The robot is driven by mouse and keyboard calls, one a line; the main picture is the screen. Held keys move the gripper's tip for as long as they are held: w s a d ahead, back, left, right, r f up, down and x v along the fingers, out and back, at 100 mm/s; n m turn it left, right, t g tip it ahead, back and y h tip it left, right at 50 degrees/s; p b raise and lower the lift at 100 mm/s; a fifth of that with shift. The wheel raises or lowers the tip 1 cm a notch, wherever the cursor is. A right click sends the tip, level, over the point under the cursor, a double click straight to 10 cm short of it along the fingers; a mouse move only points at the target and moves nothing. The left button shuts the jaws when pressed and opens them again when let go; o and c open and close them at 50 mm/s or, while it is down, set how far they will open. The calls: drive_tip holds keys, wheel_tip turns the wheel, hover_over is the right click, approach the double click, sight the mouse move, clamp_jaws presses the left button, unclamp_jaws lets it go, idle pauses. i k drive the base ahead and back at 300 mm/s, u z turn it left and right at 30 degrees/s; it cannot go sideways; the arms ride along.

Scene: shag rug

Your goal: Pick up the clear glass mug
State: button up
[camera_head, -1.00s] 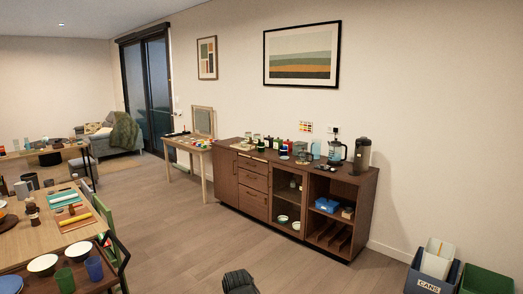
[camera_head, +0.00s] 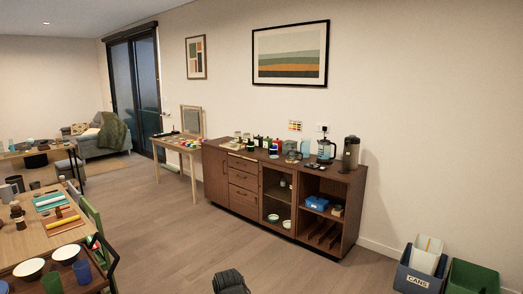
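I cannot make out the clear glass mug for certain. Several small cups and jars stand on top of the dark wooden sideboard (camera_head: 216,180), too small to tell apart. A glass coffee press (camera_head: 325,151) and a tall dark flask (camera_head: 350,154) stand at the sideboard's right end. The dark ribbed end of my arm, which looks like my gripper (camera_head: 230,281), shows at the bottom edge, far from the sideboard. Its fingers cannot be made out.
A wooden table (camera_head: 40,236) with bowls, cups and a chair is at the left. A small table (camera_head: 184,147) stands left of the sideboard. A blue bin (camera_head: 415,280) and a green bin (camera_head: 472,279) are at the lower right. The wooden floor (camera_head: 165,225) between is clear.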

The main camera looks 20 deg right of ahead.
sight(234, 141)
drive_tip(key=u, duration=0.2)
drive_tip(key=i, duration=7.65)
drive_tip(key=z, duration=1.25)
drive_tip(key=i, duration=1)
drive_tip(key=u, duration=0.15)
